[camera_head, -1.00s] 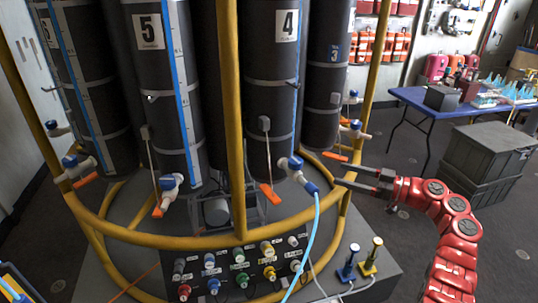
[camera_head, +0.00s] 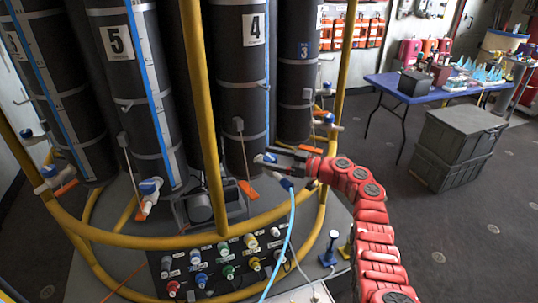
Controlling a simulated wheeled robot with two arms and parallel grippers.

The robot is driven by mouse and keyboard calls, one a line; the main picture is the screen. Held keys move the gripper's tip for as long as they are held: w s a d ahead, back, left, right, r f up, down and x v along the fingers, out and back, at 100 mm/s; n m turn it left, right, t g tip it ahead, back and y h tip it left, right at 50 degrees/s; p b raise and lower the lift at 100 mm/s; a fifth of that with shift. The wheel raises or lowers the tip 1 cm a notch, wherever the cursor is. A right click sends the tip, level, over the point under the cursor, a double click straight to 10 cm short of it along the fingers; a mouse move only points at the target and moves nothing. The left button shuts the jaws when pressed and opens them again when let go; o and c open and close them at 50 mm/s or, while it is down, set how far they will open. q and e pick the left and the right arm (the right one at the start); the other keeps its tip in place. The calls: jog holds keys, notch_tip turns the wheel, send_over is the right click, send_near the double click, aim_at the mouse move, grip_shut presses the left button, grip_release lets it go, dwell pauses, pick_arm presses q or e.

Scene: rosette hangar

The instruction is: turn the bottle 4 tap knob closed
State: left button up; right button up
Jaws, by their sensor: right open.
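Bottle 4 (camera_head: 235,90) is a tall black cylinder with a white "4" label, behind the yellow frame. Its tap, with a blue knob (camera_head: 269,158), is low at the front right of the bottle. My right gripper (camera_head: 267,156) is open at this tap, with its dark fingers pointing left. The fingers appear to lie on either side of the knob and partly hide it; I cannot tell whether they touch it. A light blue hose (camera_head: 288,232) runs down from the tap below the gripper. My left gripper is not in view.
A yellow tube frame (camera_head: 203,130) rings the bottles, with an upright left of bottle 4. Below is a panel of coloured connectors (camera_head: 226,271). An orange tag (camera_head: 249,190) hangs near the tap. Grey crates (camera_head: 455,150) and a blue table (camera_head: 386,98) stand right, with open floor before them.

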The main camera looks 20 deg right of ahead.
grip_shut()
dwell(0.5)
